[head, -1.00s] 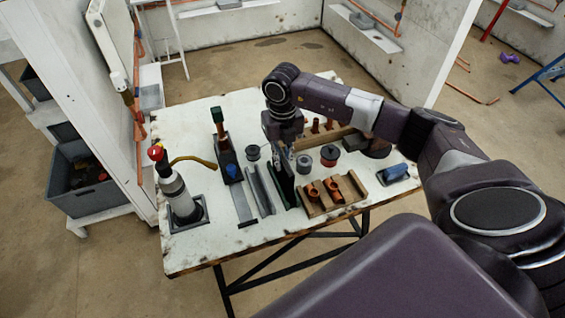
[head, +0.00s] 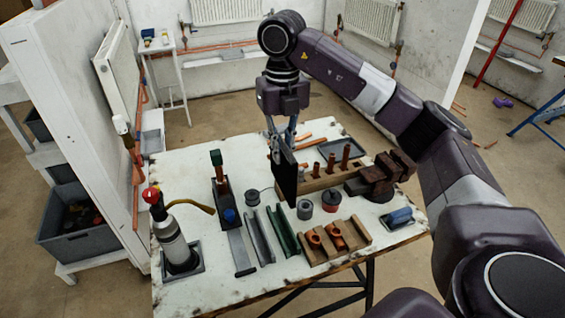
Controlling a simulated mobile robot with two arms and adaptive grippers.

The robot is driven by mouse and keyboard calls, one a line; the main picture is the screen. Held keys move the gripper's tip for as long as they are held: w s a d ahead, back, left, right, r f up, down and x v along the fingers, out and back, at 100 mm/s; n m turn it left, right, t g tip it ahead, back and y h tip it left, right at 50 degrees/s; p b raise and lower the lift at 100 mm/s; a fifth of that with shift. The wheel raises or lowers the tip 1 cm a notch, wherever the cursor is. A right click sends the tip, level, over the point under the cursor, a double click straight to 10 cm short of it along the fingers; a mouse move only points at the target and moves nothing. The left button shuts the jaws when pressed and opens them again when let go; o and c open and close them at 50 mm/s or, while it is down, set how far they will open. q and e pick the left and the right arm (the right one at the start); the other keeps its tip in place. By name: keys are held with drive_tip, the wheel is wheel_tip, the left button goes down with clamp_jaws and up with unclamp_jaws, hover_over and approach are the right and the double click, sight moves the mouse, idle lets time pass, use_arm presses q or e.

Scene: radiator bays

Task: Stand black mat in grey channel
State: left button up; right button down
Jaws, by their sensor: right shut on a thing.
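The black mat (head: 288,178) hangs upright from my right gripper (head: 281,138), which is shut on its top edge. The mat appears to be above the table, behind the channels. The grey channel (head: 258,240) lies on the table, nearer the camera and left of the mat, and looks empty. A green channel (head: 283,232) lies just right of it. My left gripper is not in view.
A flat grey strip (head: 240,253) lies left of the grey channel. A wooden block with copper fittings (head: 335,242) is on the right. Grey and red-black spools (head: 304,209) stand behind it. A gas torch bottle (head: 173,243) stands at the left.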

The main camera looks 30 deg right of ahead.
drive_tip(key=w+a+f+p, duration=0.1)
drive_tip(key=a+f+p, duration=0.3)
drive_tip(key=f, duration=1)
drive_tip(key=a, duration=0.3)
drive_tip(key=shift+w+f, duration=0.35)
drive_tip(key=shift+w, duration=0.05)
drive_tip(key=shift+a, duration=0.1)
drive_tip(key=shift+s+f, duration=0.1)
drive_tip(key=shift+f, duration=0.25)
